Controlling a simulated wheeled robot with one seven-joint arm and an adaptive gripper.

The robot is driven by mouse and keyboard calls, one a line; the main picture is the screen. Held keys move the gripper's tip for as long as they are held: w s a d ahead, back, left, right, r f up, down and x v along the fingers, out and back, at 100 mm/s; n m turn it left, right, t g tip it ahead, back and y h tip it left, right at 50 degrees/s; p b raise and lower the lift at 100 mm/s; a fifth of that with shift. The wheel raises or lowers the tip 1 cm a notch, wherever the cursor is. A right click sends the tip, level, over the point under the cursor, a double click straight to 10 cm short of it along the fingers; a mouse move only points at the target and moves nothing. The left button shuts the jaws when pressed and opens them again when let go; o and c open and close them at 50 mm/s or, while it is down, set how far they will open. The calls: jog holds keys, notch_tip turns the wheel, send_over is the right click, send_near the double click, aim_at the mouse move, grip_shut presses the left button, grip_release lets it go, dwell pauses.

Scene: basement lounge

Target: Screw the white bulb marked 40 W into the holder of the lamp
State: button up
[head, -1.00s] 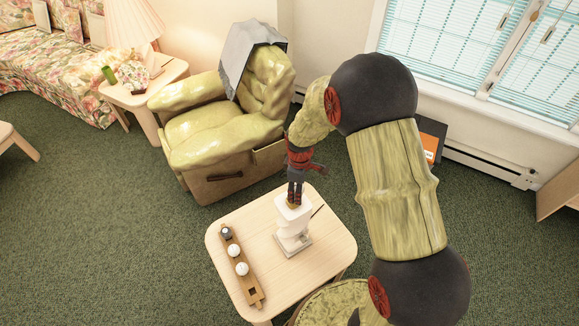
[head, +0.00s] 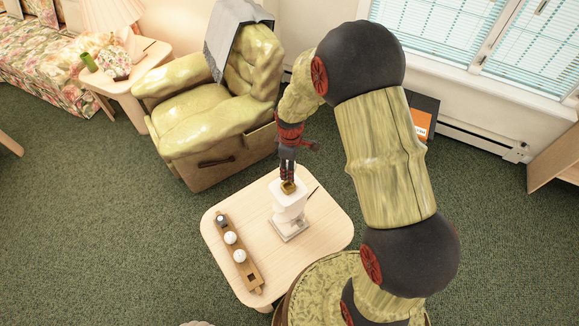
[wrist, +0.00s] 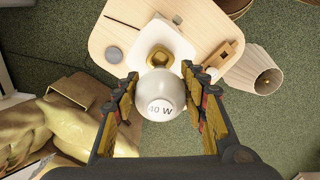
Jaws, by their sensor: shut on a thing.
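The white bulb marked 40 W (wrist: 160,96) is between the fingers of my gripper (wrist: 161,80), which is shut on it. In the head view my gripper (head: 288,182) points down over the top of the white lamp (head: 290,212). The lamp stands upright on the small wooden table (head: 325,235). Its gold holder (head: 288,187) is just below the fingertips; it also shows beyond the bulb in the wrist view (wrist: 160,55). The bulb's base is hidden behind its globe in the wrist view, so I cannot tell whether it touches the holder.
A wooden rack (head: 252,275) with several round bulbs lies left of the lamp on the table. A grey disc (wrist: 113,54) is on the table. A pleated shade (wrist: 258,75) is beside the table. A yellow-green armchair (head: 205,115) stands behind it.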

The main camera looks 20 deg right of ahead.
jog(key=shift+f+b, duration=2.75)
jog(key=shift+f, duration=1.5)
jog(key=o, duration=1.1)
jog(key=shift+r, duration=0.15)
notch_tip(320, 180, up, 12)
jog(key=shift+f, duration=0.15)
